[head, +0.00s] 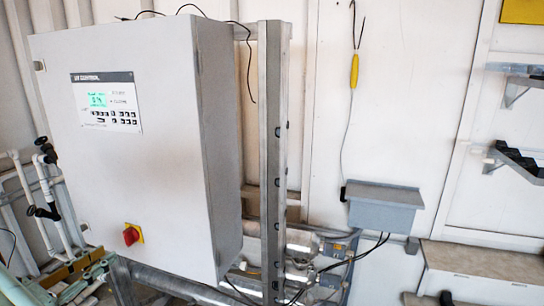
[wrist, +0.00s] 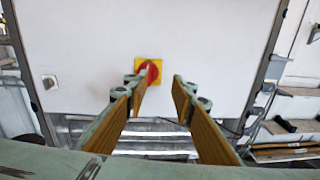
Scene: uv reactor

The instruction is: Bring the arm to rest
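My gripper (wrist: 158,95) is open and empty in the wrist view, its two wooden-coloured fingers apart. It faces the lower front of the white control cabinet (head: 150,170). The red rotary switch on its yellow plate (wrist: 148,72) shows just beyond the left fingertip; I cannot tell from this view whether they touch. In the head view the red switch (head: 131,234) is in plain sight on the cabinet, with no gripper over it. Part of my arm shows at the lower left of the head view.
A metal post (head: 272,150) stands right of the cabinet. A grey box (head: 383,207) with cables hangs on the white wall. White pipes with black valves (head: 45,180) are at the left. Shelves (head: 520,165) are at the right. Metal pipes run below the cabinet.

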